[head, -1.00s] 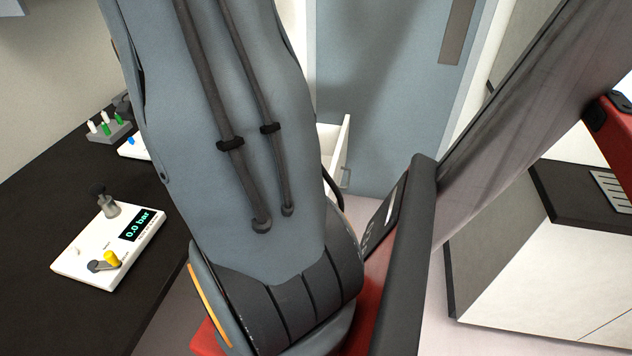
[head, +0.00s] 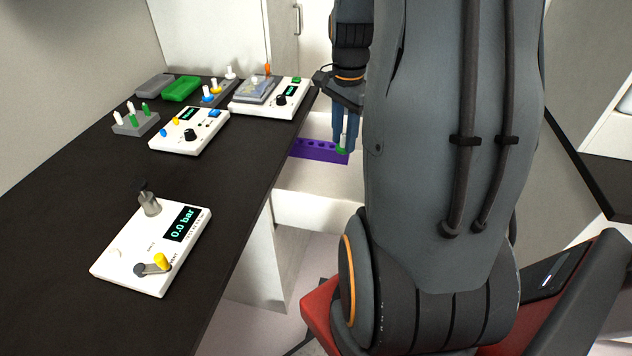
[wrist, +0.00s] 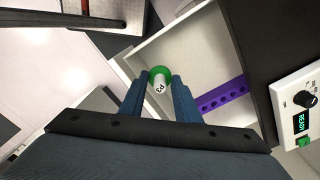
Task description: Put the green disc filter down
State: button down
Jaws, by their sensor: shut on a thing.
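My gripper (head: 346,128) is shut on the green disc filter, which also shows in the wrist view between the blue fingertips (wrist: 160,88). The green disc filter (wrist: 160,71) has a green round rim and a white part marked "P3". In the head view only a bit of its green (head: 341,150) shows below the fingers. It hangs over the open white drawer (head: 320,188). A purple rack (wrist: 222,95) with a row of holes lies in the drawer, to the right of the filter in the wrist view. I cannot tell the filter's height above the drawer floor.
The dark bench (head: 95,190) borders the drawer. On it stand a pressure box (head: 150,248) reading 0.0 bar, two white devices (head: 190,130) (head: 270,98), a grey stand with green and white pegs (head: 135,122), and a green tray (head: 181,88). The drawer floor beside the rack looks bare.

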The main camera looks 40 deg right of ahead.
jog(key=b, duration=1.1)
send_over(336, 192)
jog(key=s+a, duration=0.4)
notch_tip(336, 192, down, 16)
jog(key=shift+n, duration=0.3)
jog(key=shift+d+f+p, duration=0.1)
jog(key=shift+f+p, duration=0.55)
jog(key=shift+f, duration=4.55)
jog(key=shift+f, duration=0.1)
jog(key=c, duration=1.3)
grip_release()
jog(key=shift+c, duration=0.2)
notch_tip(336, 192, up, 12)
jog(key=b, duration=0.1)
jog(key=shift+r, duration=0.2)
